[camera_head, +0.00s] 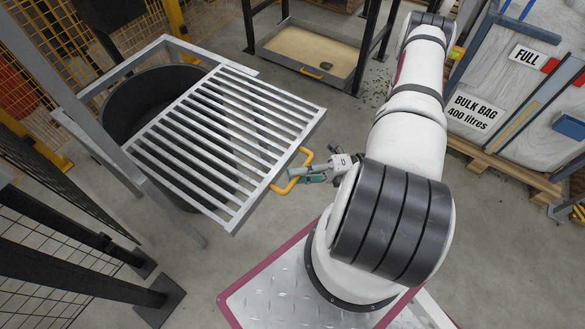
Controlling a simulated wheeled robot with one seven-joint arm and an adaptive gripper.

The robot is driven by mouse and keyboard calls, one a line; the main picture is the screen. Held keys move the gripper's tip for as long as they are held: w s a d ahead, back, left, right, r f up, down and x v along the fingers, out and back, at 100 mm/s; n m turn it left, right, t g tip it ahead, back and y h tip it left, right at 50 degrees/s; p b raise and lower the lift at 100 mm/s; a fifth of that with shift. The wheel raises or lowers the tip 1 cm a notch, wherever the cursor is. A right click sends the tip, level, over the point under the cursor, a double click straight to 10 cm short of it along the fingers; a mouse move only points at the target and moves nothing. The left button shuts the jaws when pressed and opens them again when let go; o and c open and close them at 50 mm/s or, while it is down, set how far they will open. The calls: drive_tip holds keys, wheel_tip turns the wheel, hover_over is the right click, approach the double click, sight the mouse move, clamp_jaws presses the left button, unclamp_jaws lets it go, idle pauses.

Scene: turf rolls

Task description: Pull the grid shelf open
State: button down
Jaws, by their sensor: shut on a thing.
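The grid shelf (222,142) is a flat grey metal grating of parallel bars. It sits in a grey frame (148,55) above a round black tub (140,92), and its near right part sticks out past the tub. A yellow handle (287,187) is fixed to the shelf's right edge. My gripper (312,176) is at the handle, to the right of the shelf, and is shut on the handle. My arm partly hides the wrist, and the exact finger contact is small in the picture.
A white bulk bag (470,125) on a wooden pallet (510,172) stands at the right. Dark mesh fencing (50,250) is at the left.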

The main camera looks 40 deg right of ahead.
drive_tip(key=c, duration=1.6)
unclamp_jaws()
drive_tip(key=v, duration=1.2)
